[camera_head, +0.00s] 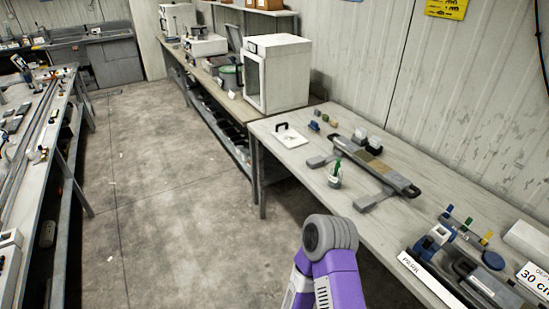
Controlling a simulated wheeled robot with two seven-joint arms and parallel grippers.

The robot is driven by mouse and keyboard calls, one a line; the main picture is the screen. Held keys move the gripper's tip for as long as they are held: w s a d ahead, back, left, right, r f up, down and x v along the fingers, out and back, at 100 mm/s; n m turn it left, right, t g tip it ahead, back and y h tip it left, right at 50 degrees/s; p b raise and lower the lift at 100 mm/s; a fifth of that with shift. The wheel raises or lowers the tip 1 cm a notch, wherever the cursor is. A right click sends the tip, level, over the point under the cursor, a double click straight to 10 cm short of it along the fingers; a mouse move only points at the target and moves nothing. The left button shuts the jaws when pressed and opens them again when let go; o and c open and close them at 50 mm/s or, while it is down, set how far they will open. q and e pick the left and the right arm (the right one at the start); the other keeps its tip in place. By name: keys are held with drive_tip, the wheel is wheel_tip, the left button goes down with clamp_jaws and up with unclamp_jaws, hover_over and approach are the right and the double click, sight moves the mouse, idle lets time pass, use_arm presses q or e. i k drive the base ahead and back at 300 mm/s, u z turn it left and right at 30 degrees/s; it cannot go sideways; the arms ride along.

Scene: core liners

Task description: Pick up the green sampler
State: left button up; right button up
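A second, small green-topped piece (467,223) stands among blue and yellow ones farther right on the same table. I cannot tell for certain which of the two is the green sampler. A purple arm link of mine with a grey rounded joint shows at the bottom centre, in front of the table. Neither of my grippers is in view.
The right-hand table (430,207) holds a long tray-like holder (375,165), a white plate with a black handle (290,137), small coloured blocks and a "PERK" sign (428,278). A white box-shaped machine (285,75) stands beyond. The floor (160,220) on the left is clear.

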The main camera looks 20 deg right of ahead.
sight(337, 167)
drive_tip(key=z, duration=0.25)
drive_tip(key=i, duration=1.35)
drive_tip(key=z, duration=0.8)
